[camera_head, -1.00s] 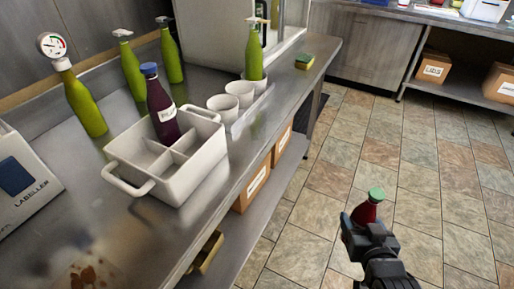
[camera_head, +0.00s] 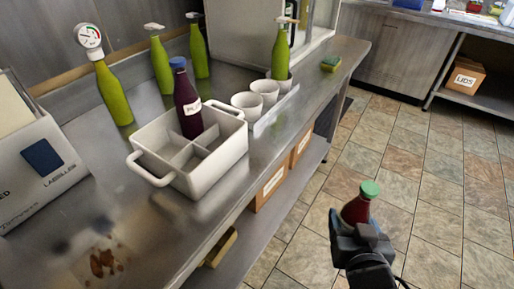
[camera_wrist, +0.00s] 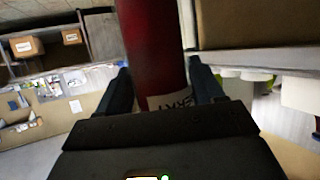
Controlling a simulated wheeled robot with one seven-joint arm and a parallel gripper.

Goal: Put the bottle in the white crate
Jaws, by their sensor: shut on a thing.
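My gripper (camera_head: 352,226) is shut on a red bottle (camera_head: 357,205) with a green cap. It holds the bottle upright or nearly so over the floor, to the right of the counter. In the wrist view the red bottle (camera_wrist: 152,45) stands between the two fingers, and part of a pale label shows. The white crate (camera_head: 215,172) sits on the metal counter, left of my gripper and apart from it. The crate has dividers and two side handles. A dark purple bottle (camera_head: 187,105) with a blue cap stands in a rear compartment; the other visible compartments look empty.
Several green bottles (camera_head: 114,95) stand behind the crate, one with a gauge on top. White cups (camera_head: 247,104) stand right of it. A labeller (camera_head: 40,160) is at the left. A brown stain (camera_head: 103,262) marks the counter (camera_head: 150,225) in front. Open floor lies right.

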